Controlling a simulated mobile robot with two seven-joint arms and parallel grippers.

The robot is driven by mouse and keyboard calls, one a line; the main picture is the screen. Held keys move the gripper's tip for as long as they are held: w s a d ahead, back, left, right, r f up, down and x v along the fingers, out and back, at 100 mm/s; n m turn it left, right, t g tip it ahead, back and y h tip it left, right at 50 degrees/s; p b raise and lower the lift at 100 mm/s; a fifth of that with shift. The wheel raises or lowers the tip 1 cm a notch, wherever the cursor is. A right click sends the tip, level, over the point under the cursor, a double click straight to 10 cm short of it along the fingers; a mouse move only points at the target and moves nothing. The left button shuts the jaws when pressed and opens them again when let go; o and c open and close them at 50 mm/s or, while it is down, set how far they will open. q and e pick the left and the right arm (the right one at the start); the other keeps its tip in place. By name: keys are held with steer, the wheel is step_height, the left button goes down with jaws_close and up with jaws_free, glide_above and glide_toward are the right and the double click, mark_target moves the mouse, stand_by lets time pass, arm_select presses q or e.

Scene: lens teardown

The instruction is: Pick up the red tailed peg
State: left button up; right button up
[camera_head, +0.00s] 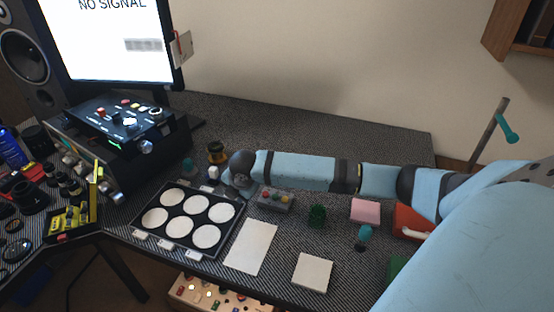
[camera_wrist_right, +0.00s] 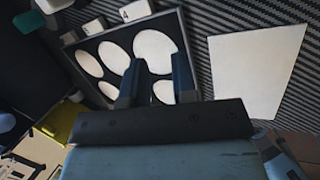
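I cannot clearly single out a red tailed peg. A small red looped piece (camera_head: 177,44) hangs on a white card at the monitor's right edge, but I cannot tell whether it is the peg. A grey block (camera_head: 275,200) on the table carries small coloured pieces, some red, too small to identify. My right gripper (camera_wrist_right: 157,82) is open and empty, with its two dark fingers apart over the tray in the wrist view. In the head view, my right arm reaches left across the table and its hand ends beside the tray. My left gripper is not in view.
A black tray (camera_head: 145,236) with several white round pads lies in front. A white sheet (camera_head: 250,247), a pale square (camera_head: 312,272), a green cup (camera_head: 317,214), a pink block (camera_head: 365,210) and a red box (camera_head: 410,221) lie rightward. A black console (camera_head: 120,135) stands left. The back table is clear.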

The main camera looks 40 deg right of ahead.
steer(key=w+d+r+n+g+h+b, duration=0.1)
steer(key=d+r+h+b, duration=0.15)
steer(key=d, duration=0.55)
steer(key=w+d+r+n+g+h+b, duration=0.1)
steer(key=w+d+r+b, duration=0.2)
steer(key=d, duration=0.5)
steer(key=x, duration=0.3)
steer(key=s+b+x, duration=0.1)
steer(key=x, duration=0.2)
steer(key=shift+s+f, duration=0.1)
steer(key=shift+f, duration=0.2)
steer(key=shift+d+f, duration=0.25)
steer(key=shift+f, duration=0.45)
steer(key=b+x, duration=0.1)
steer(key=x, duration=0.2)
steer(key=shift+f+b, duration=0.35)
steer(key=shift+d+f, duration=0.2)
steer(key=shift+f, duration=0.05)
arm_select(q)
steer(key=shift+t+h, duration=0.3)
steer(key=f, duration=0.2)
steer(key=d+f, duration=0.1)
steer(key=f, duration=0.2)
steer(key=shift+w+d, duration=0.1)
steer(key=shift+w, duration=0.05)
arm_select(e)
jaws_close()
